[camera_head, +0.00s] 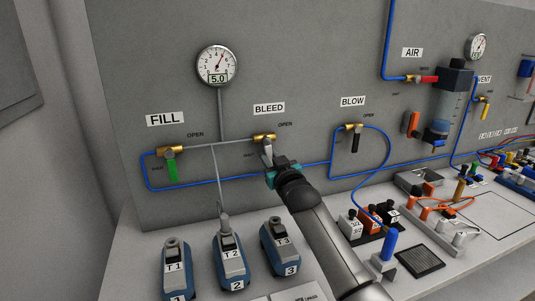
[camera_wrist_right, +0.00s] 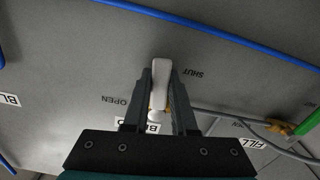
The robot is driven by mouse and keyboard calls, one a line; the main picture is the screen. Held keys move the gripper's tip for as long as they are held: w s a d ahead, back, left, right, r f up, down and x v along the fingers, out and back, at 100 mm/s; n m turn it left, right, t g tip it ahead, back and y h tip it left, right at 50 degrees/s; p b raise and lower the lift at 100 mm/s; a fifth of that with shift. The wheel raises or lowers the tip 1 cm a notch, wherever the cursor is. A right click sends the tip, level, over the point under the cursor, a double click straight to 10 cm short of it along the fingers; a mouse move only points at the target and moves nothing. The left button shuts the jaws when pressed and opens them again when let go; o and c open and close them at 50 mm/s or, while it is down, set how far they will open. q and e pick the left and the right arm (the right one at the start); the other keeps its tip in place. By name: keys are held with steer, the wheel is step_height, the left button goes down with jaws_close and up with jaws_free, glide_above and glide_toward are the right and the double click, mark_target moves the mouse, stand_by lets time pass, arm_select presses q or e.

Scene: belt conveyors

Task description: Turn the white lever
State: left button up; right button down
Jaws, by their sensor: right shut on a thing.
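The white lever (camera_head: 267,153) is on the brass valve (camera_head: 264,138) under the BLEED label (camera_head: 269,108) on the grey panel. It also shows in the right wrist view (camera_wrist_right: 158,82), between the two fingers. My right gripper (camera_head: 272,167) is at the lever and shut on it; it shows in the right wrist view too (camera_wrist_right: 158,92). The lever hangs down from the valve in the head view, with its lower end hidden by the gripper. OPEN and SHUT marks are printed on either side of the lever. My left gripper is not in view.
The green FILL lever (camera_head: 172,169) is to the left and the black BLOW lever (camera_head: 355,142) to the right. Blue tubing (camera_head: 215,181) runs along the panel. Tools T1 (camera_head: 176,275), T2 (camera_head: 231,262) and T3 (camera_head: 280,247) stand on the table below. A pressure gauge (camera_head: 217,65) is above.

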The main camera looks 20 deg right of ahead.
steer(key=n+p, duration=0.1)
steer(key=n, duration=0.1)
steer(key=d+n+p, duration=0.1)
steer(key=shift+d+r+n, duration=0.2)
steer(key=shift+r+n, duration=0.15)
steer(key=shift+n, duration=0.05)
steer(key=n+p, duration=0.1)
steer(key=d+n+p, duration=0.1)
steer(key=n, duration=0.1)
steer(key=shift+r+n, duration=0.3)
steer(key=shift+r, duration=0.1)
steer(key=n, duration=0.1)
steer(key=r+n+p, duration=0.1)
steer(key=n, duration=0.1)
steer(key=d+n+p, duration=0.1)
steer(key=shift+r, duration=0.25)
steer(key=shift+d+r+n+p, duration=0.1)
steer(key=shift+r+n+p, duration=0.2)
steer(key=shift+n, duration=0.5)
steer(key=shift+r+n+p, duration=0.15)
steer(key=shift+n+p, duration=0.2)
steer(key=shift+n, duration=0.45)
steer(key=shift+d+r+n+p, duration=0.1)
steer(key=shift+r+n+p, duration=0.2)
steer(key=shift+n, duration=0.5)
steer(key=c, duration=0.7)
jaws_free()
steer(key=shift+s, duration=0.1)
